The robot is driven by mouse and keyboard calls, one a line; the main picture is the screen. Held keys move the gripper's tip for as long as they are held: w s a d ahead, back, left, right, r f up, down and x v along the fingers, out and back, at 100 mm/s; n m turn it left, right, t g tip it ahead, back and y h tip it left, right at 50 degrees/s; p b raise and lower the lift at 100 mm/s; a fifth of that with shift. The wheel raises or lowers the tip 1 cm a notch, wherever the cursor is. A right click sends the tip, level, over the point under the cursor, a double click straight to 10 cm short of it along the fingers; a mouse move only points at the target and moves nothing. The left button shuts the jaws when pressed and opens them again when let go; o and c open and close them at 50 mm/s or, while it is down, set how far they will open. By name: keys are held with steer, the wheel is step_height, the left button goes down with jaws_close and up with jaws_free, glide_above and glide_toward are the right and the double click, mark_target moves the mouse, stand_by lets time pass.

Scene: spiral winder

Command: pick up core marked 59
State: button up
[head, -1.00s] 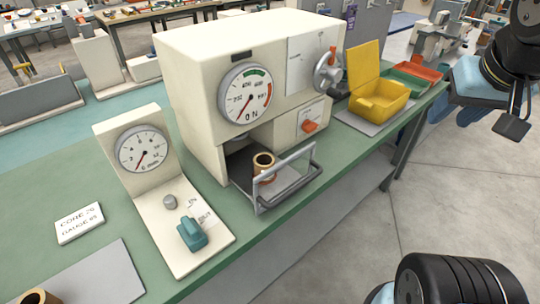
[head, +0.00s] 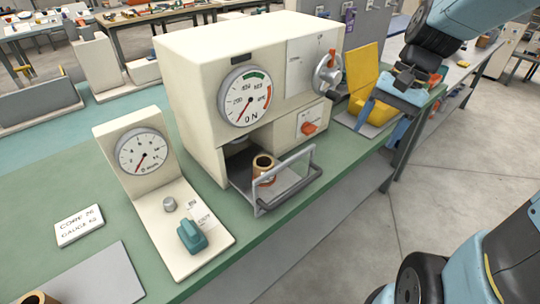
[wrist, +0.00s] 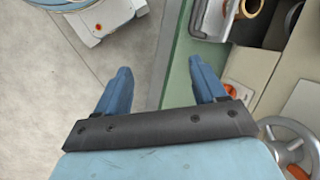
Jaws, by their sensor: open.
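A brown, hollow core (head: 263,167) stands upright on the pull-out tray of the cream machine. It also shows at the top edge of the wrist view (wrist: 248,8). A second brown core (head: 36,298) is partly cut off at the bottom left corner of the head view. I cannot read a number on either core. My gripper (head: 386,118) is open and empty, in front of the yellow bin to the right of the machine. In the wrist view its two blue fingers (wrist: 162,72) are wide apart, with nothing between them, clear of the core.
The cream machine (head: 205,80) has a dial, handwheel and grey tray handle (head: 290,195). A smaller gauge stand (head: 150,175), a lettered card (head: 79,225) and a grey plate (head: 95,280) are left of it. The yellow bin (head: 363,75) stands right. Open floor lies in front.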

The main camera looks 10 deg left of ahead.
steer(key=w+a+f+m+g+y, duration=0.2)
steer(key=w+a+f+y, duration=0.1)
steer(key=f, duration=0.1)
steer(key=w+a+f+m+g+y, duration=0.2)
steer(key=w+a+f+g+y, duration=0.1)
steer(key=a+f+y, duration=0.1)
steer(key=w+a+f+m+g+y, duration=0.3)
steer(key=f, duration=0.3)
steer(key=shift+w+a+f+y, duration=0.2)
steer(key=shift+w+a+y, duration=0.15)
steer(key=shift+y, duration=0.05)
steer(key=shift+w+a+f+m+y, duration=0.2)
steer(key=shift+w+f+m+y, duration=0.05)
steer(key=shift+f+m+y, duration=0.05)
glide_toward(273, 162)
steer(key=a, duration=0.2)
steer(key=s+a+f, duration=0.1)
steer(key=a, duration=0.1)
steer(key=shift+s+f, duration=0.1)
steer(key=shift+x, duration=2.65)
steer(key=shift+f, duration=0.2)
steer(key=c, duration=0.8)
steer(key=shift+r, duration=0.1)
